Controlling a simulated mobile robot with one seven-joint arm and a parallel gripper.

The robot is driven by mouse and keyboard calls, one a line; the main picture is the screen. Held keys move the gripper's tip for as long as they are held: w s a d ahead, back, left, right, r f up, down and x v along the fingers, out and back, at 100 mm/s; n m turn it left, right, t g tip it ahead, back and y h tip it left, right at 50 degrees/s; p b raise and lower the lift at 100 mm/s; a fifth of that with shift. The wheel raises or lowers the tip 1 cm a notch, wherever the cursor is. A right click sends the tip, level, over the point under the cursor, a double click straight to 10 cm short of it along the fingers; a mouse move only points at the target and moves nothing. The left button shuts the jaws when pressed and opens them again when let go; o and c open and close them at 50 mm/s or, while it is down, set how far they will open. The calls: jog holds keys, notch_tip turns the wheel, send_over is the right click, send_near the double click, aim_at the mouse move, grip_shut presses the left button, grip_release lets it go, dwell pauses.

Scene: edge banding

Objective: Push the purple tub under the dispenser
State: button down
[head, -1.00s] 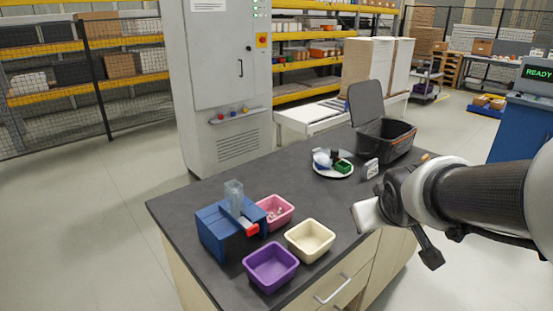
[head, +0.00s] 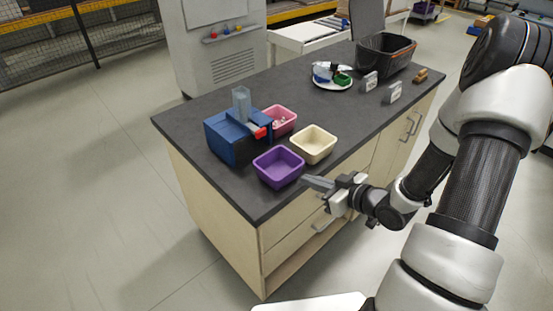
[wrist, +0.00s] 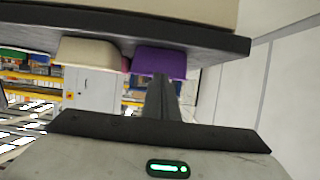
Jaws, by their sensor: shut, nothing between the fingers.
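The purple tub (head: 279,168) stands upright and empty on the dark worktop near its front edge. The dispenser (head: 232,137) is a blue box with a clear hopper and a red spout, just behind and left of the purple tub. A pink tub (head: 283,122) with small pieces in it is beside the red spout. My gripper (head: 306,182) is shut and empty, its tips at the near right side of the purple tub; I cannot tell whether they touch. In the wrist view the fingers (wrist: 161,84) point at the purple tub (wrist: 160,62).
An empty cream tub (head: 314,145) stands right of the purple one. Farther back are a white plate (head: 322,84) with items, small grey label blocks (head: 370,81), and a black bin (head: 386,56). The worktop left of the dispenser is clear. Drawer handles jut from the front.

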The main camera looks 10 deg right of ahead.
aim_at(268, 153)
jog(key=shift+w+a+f+b, duration=0.65)
jog(key=shift+w+f+b, duration=0.15)
jog(key=shift+w+f, duration=0.1)
jog(key=shift+w+a+f+b, duration=0.6)
jog(key=shift+w+f+b, duration=0.15)
jog(key=shift+w+f, duration=0.15)
jog(key=shift+w+a+f, duration=0.1)
jog(key=shift+w+a, duration=0.05)
jog(key=shift+w, duration=0.05)
jog(key=shift+w+a+b, duration=0.5)
jog(key=shift+w+a, duration=1.2)
jog(key=shift+w, duration=0.65)
jog(key=shift+w+a+b, duration=0.55)
jog(key=shift+w+a, duration=1.15)
jog(key=shift+w, duration=0.6)
jog(key=shift+w+a+b, duration=0.5)
jog(key=shift+w+a, duration=1.2)
jog(key=shift+w, duration=0.65)
jog(key=shift+r+p+v, duration=0.25)
jog(key=shift+p+v, duration=0.95)
jog(key=shift+v, duration=1.4)
jog(key=shift+p+v, duration=0.35)
jog(key=shift+v, duration=0.5)
